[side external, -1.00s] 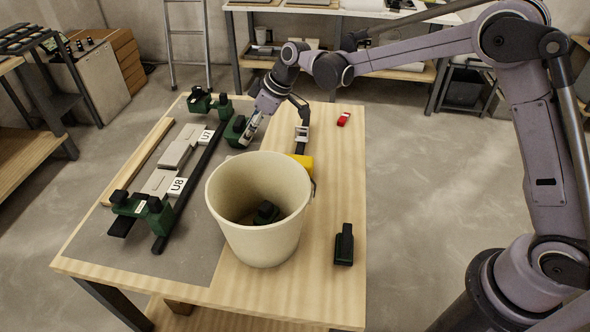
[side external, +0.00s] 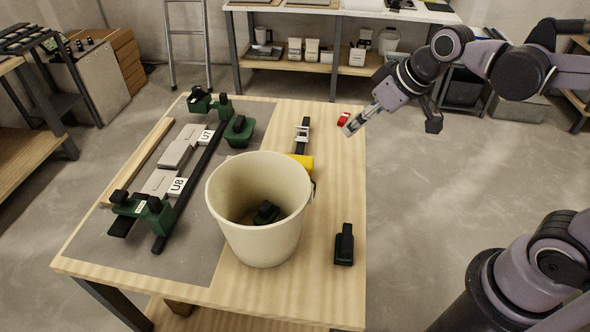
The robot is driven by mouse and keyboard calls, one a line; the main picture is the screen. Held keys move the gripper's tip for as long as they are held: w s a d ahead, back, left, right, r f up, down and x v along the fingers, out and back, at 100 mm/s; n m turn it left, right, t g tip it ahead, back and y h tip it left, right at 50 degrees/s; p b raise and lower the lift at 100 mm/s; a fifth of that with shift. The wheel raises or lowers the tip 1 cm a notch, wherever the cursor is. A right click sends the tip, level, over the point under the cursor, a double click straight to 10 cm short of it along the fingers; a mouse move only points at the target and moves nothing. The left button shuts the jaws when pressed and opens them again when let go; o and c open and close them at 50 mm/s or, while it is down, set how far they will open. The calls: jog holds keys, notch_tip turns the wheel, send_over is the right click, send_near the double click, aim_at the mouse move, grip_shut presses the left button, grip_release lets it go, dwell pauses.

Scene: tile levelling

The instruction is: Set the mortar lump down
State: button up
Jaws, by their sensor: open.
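I cannot make out a mortar lump in the side external view. My gripper (side external: 349,129) is open with nothing visible in it, over the table's right edge beside a small red object (side external: 343,119). A green block with a dark knob (side external: 239,131) rests on the grey mat (side external: 196,258), apart from my gripper. Grey tiles (side external: 178,151) with white number tags lie between a pale wooden strip (side external: 142,161) and a black rail (side external: 191,179). Green clamp-like pieces (side external: 142,206) stand at the rail's ends.
A large cream bucket (side external: 258,226) stands mid-table with a dark green piece (side external: 266,212) inside. Behind it are a yellow object (side external: 302,161) and a black tool with a silver part (side external: 302,133). A black block (side external: 344,246) stands at front right. Bare wood lies between.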

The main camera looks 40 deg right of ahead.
jog(key=s+d+f+m+h, duration=0.1)
jog(key=s+d+f+m, duration=0.1)
jog(key=s, duration=0.6)
jog(key=shift+s+d+f+t, duration=0.25)
jog(key=shift+d+f+t, duration=0.15)
jog(key=shift+d+f, duration=0.35)
jog(key=shift+a, duration=0.1)
